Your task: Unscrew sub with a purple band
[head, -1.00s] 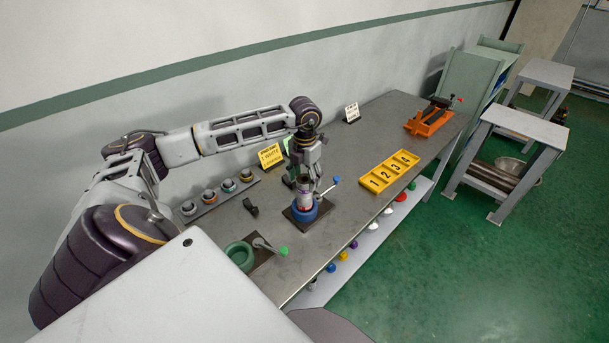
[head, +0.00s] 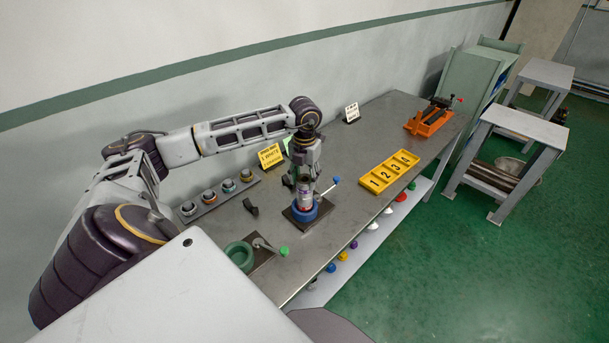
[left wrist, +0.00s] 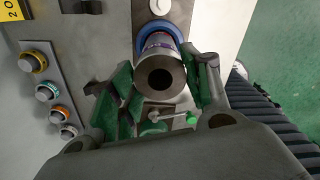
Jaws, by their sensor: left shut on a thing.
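The sub with a purple band (head: 305,199) stands upright in the blue round vise (head: 302,212) on the workbench. In the left wrist view the sub (left wrist: 162,77) shows its dark bore end-on, with a thin purple band on its side, and the blue vise ring (left wrist: 160,34) lies behind it. My left gripper (head: 306,186) comes down from above and is shut on the sub; its green-padded fingers (left wrist: 164,88) are on both sides of it. The vise's blue-tipped handle (head: 335,181) sticks out to the right. My right gripper is not in view.
A green vise (head: 240,256) with a green-tipped handle stands nearer. A rack (head: 220,195) of several banded subs lies by the wall. A yellow numbered tray (head: 389,172) and an orange vise (head: 430,120) lie farther right. Signs stand at the back.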

